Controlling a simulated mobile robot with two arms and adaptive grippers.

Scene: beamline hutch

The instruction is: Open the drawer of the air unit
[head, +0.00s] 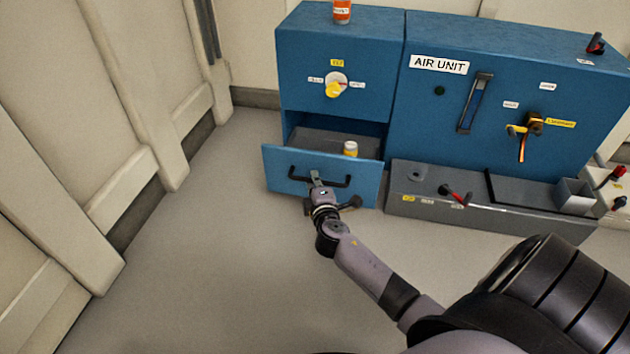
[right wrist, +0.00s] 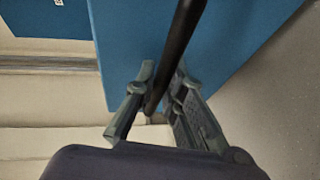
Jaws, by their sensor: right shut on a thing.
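The air unit (head: 437,95) is a blue cabinet with a white "AIR UNIT" label. Its drawer (head: 279,171) is at the lower left and stands pulled out, with its inside showing from above. A small yellow bottle with a white cap (head: 350,149) shows at the right of the drawer opening. The drawer has a black bar handle (head: 338,184), which also shows in the right wrist view (right wrist: 184,40). My right gripper (head: 317,180) is shut on this handle; its fingers (right wrist: 160,95) are on either side of the bar. My left gripper is not in view.
An orange bottle (head: 342,11) stands on top of the cabinet. A yellow knob (head: 334,88) is above the drawer. A grey box (head: 420,200) with a red-handled valve (head: 456,196) stands right of the drawer. The floor left of the drawer is clear up to the wall.

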